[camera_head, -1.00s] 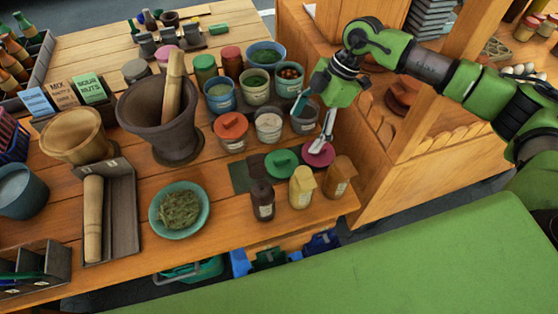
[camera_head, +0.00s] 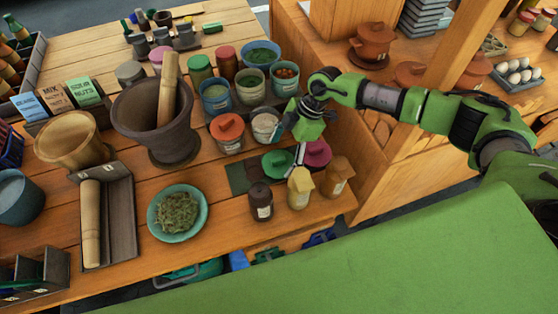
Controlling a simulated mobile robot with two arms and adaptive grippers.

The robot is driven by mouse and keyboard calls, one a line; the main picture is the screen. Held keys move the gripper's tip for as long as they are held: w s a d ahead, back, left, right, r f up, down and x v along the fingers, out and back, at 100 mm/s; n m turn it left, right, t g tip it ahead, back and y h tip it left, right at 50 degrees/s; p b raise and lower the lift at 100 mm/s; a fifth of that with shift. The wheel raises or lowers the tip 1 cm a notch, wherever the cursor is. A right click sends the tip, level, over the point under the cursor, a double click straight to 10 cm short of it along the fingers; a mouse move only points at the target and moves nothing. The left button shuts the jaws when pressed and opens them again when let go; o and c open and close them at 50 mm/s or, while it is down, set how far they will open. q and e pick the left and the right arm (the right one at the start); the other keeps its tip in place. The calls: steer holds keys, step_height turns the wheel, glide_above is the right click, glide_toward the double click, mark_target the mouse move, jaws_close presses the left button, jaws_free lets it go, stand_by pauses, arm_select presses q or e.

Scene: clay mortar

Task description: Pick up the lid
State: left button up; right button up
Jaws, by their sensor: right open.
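A green lid (camera_head: 277,163) with a knob lies on a dark mat near the front right of the table. A magenta lid (camera_head: 318,153) lies just to its right, partly behind my right gripper. An orange-red lid (camera_head: 227,127) sits on a jar further back. My right gripper (camera_head: 299,155) is open and points down between the green and magenta lids, close to the green lid's right edge. I cannot tell whether its fingers touch either lid. My left gripper is not in view.
Several open jars stand behind. A dark mortar (camera_head: 145,130) with a pestle and a bowl of herbs (camera_head: 160,233) are to the left.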

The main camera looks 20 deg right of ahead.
mark_target(279, 162)
steer(key=shift+x, duration=1.45)
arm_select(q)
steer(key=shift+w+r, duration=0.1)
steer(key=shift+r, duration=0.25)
arm_select(e)
steer(key=shift+a+r, duration=0.1)
steer(key=c, duration=0.7)
